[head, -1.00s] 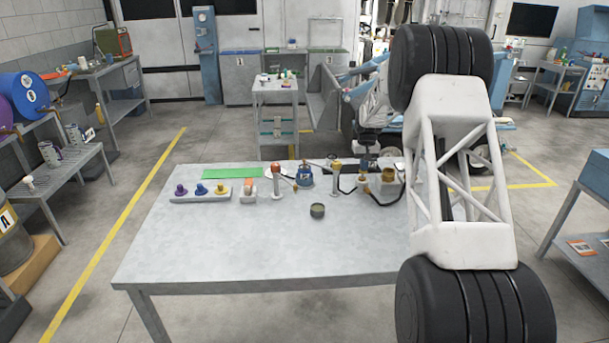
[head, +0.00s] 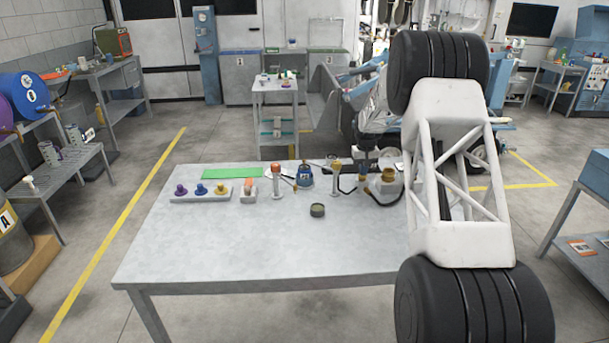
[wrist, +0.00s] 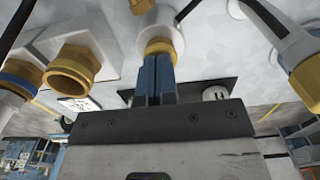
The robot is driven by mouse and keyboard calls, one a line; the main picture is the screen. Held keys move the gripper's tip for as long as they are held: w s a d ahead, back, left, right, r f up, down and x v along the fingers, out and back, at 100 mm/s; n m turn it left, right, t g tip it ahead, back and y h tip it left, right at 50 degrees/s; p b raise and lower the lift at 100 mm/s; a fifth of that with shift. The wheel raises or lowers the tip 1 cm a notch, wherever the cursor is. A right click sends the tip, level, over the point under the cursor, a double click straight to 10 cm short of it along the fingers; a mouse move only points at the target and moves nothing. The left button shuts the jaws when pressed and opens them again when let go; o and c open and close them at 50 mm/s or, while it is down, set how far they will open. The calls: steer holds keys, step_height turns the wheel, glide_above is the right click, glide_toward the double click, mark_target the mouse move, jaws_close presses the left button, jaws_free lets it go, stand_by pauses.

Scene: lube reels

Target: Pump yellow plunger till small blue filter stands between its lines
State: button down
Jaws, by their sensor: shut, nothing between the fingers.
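My gripper (head: 366,168) is at the far right part of the table, by the yellow-topped fittings. In the wrist view its two blue-grey fingers (wrist: 155,82) are together with nothing between them. Their tips overlap a yellow collar (wrist: 160,47) on a white round body; I cannot tell whether they touch it. A slim stand with a yellow top (head: 336,164) is left of my gripper; I cannot tell which yellow part is the plunger. A small blue vessel (head: 305,177) stands further left, apart from my gripper. It may be the filter; its lines and level are too small to read.
A pale container with a yellow neck (head: 388,176) and a black hose stand close by my gripper. A dark round tin (head: 317,210) and a row of coloured knobs (head: 201,189) are on the table (head: 250,250). The table's front is clear.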

steer(key=shift+r, duration=3.7)
steer(key=shift+r, duration=0.1)
